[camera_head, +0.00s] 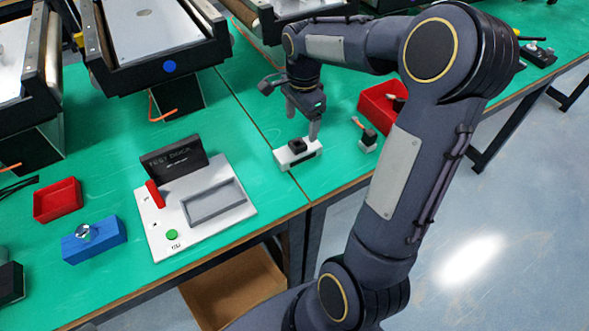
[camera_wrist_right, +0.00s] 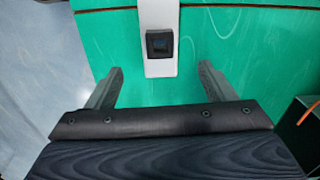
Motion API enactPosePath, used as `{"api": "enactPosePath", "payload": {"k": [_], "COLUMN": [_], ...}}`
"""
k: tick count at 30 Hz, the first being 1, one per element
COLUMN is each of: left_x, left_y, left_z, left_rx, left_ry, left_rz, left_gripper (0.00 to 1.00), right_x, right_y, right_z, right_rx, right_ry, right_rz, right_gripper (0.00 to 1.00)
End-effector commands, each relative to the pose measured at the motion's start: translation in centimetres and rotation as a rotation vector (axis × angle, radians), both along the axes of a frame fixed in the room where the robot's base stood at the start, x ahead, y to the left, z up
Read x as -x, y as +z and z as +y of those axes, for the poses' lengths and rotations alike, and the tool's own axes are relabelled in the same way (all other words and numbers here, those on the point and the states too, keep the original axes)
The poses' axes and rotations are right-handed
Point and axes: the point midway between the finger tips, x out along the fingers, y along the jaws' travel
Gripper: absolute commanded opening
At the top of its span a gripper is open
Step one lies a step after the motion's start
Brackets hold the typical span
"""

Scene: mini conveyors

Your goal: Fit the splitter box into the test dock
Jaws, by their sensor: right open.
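A white oblong box with a black block on top (camera_head: 285,155), which I take for the splitter box, lies on the green table near its front edge. It also shows in the right wrist view (camera_wrist_right: 159,67), between and ahead of the fingers. My right gripper (camera_head: 302,120) is open above this box, pointing down, and holds nothing. In the wrist view its fingertips (camera_wrist_right: 160,72) stand apart, one to each side of the box. The test dock (camera_head: 215,222) is a white plate with an empty grey-rimmed recess, a red lever, a green button and a black sign. My left gripper is out of view.
A blue block with a metal knob (camera_head: 104,241) and a red tray (camera_head: 58,201) lie left of the dock. A small grey part (camera_head: 367,142) and another red bin (camera_head: 374,109) are right of the box. Conveyors (camera_head: 160,62) stand behind. Table between dock and box is clear.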

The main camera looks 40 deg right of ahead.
Motion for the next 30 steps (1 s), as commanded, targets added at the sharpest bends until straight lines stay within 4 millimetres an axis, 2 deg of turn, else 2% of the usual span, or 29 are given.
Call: {"api": "enactPosePath", "payload": {"k": [8, 17, 21, 29, 30], "left_x": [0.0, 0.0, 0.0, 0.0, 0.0], "left_y": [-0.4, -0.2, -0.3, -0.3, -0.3], "left_z": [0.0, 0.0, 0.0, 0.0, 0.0], "left_rx": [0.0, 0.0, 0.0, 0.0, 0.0], "left_ry": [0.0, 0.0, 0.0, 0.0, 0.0], "left_rz": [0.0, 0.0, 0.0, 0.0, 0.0], "left_gripper": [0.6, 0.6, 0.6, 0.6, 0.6], "right_x": [-0.4, -0.6, -0.7, -0.7, -0.7], "right_y": [-2.6, -6.5, -8.1, -8.4, -8.4], "right_z": [-0.4, 0.8, 0.7, 0.7, 0.7], "right_rx": [0.007, 0.005, 0.007, 0.007, 0.007], "right_ry": [-0.041, -0.039, -0.039, -0.039, -0.039], "right_rz": [0.016, 0.017, 0.013, 0.011, 0.011], "right_gripper": [0.76, 0.76, 0.76, 0.76, 0.74]}}
